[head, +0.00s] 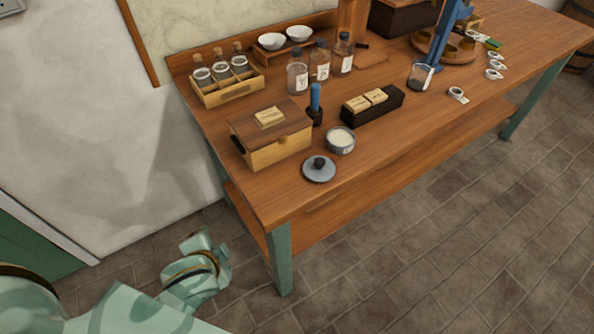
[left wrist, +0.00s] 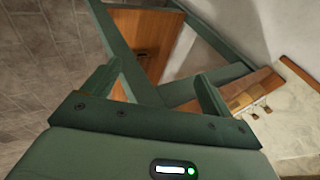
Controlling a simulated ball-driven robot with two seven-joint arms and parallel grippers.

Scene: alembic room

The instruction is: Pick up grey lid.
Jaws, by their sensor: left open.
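The grey lid (head: 322,174), a round disc with a dark knob, lies flat near the front left edge of the wooden table (head: 400,140). A round grey pot (head: 340,142) with pale contents stands just behind it. My left gripper (head: 203,240) is beside the table's left end, off the table and well left of the lid. In the left wrist view its jaws (left wrist: 157,72) are open and empty, with the table's underside and frame beyond them. The lid does not show in that view. My right gripper is not in view.
A wooden box (head: 275,153) stands left of the lid. A blue-handled tool (head: 315,98) stands upright in a dark holder behind the pot, and a dark block (head: 386,108) lies right of it. The green table leg (head: 280,262) rises between my left gripper and the open floor.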

